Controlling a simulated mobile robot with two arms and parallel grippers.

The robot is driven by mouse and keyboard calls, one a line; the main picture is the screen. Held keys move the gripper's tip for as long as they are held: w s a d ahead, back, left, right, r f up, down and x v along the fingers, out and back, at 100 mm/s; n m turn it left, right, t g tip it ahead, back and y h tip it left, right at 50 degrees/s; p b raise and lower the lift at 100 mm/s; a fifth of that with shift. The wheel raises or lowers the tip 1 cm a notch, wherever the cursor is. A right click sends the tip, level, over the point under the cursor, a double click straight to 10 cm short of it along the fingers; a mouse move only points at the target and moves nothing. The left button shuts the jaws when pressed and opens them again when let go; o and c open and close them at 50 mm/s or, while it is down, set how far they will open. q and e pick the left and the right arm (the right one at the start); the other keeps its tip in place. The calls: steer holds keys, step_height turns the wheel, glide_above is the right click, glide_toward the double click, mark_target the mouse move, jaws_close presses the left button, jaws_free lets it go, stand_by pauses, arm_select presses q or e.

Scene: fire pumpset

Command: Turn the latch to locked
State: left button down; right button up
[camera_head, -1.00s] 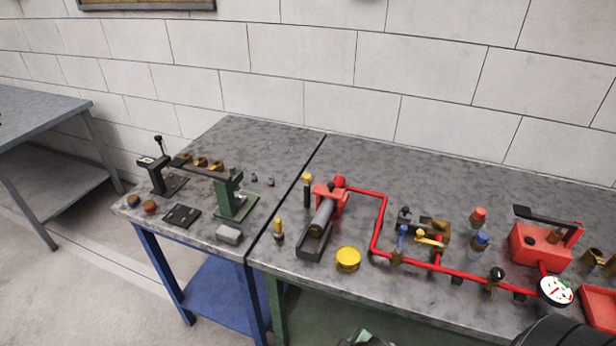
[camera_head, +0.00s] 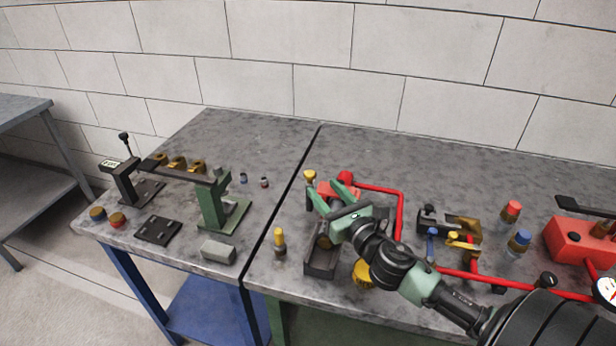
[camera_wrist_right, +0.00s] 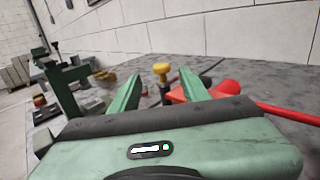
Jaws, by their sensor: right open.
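I cannot tell for certain which part is the latch. A dark bar (camera_head: 187,173) spans from a black labelled post (camera_head: 118,180) with a ball-topped lever (camera_head: 125,143) to a green stand (camera_head: 212,208) on the left table. The green stand also shows at left in the right wrist view (camera_wrist_right: 63,90). My right gripper (camera_head: 328,187) is open and empty above the red pump piece (camera_head: 324,188) on the right table. A yellow-topped post (camera_head: 310,176) stands just beyond its fingers; it shows between them in the wrist view (camera_wrist_right: 161,70). My left gripper is not in view.
Red piping (camera_head: 399,215) runs along the right table, with a red box (camera_head: 578,240) at right. A yellow-topped plug (camera_head: 280,243), a grey block (camera_head: 218,250) and a black plate (camera_head: 158,230) lie nearer the front. The back of both tables is clear.

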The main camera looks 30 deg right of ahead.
mark_target(312, 177)
steer(key=w, duration=0.4)
steer(key=w+p, duration=0.1)
steer(key=w, duration=0.1)
steer(key=shift+w+d, duration=0.25)
steer(key=shift+d, duration=0.05)
steer(key=shift+w+f, duration=0.1)
steer(key=shift+c, duration=0.9)
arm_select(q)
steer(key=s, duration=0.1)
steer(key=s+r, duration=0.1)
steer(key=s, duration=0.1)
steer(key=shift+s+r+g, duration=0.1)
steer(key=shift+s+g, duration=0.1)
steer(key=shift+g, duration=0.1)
arm_select(e)
jaws_close()
